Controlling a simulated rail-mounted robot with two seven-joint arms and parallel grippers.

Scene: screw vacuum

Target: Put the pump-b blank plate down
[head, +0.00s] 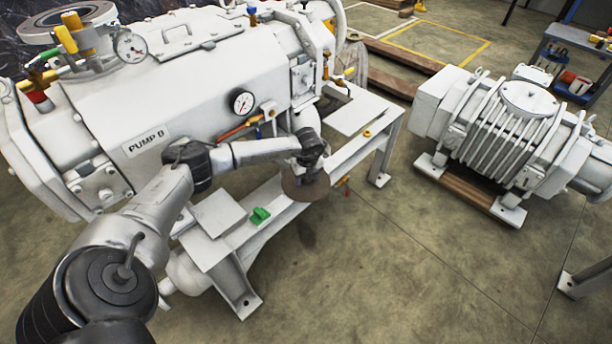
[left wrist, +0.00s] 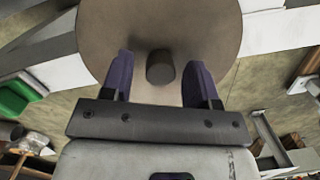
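The pump-b blank plate (head: 306,188) is a brown-grey disc at the front rail of the white pump frame, below PUMP B (head: 190,95). I cannot tell whether it rests on the rail. In the left wrist view the plate (left wrist: 205,35) fills the top centre, with a short dark knob (left wrist: 160,67) standing on it. My left gripper (head: 308,160) is over the plate. In the left wrist view its two purple fingers (left wrist: 160,78) stand on either side of the knob, with a visible gap on both sides. My right gripper is not in view.
The white frame has flat end pads; a green object (head: 260,215) lies beside the near pad (head: 218,213) and a yellow ring (head: 367,133) near the far one (head: 355,113). A second white machine (head: 510,125) stands right on wooden skids. The floor between them is clear.

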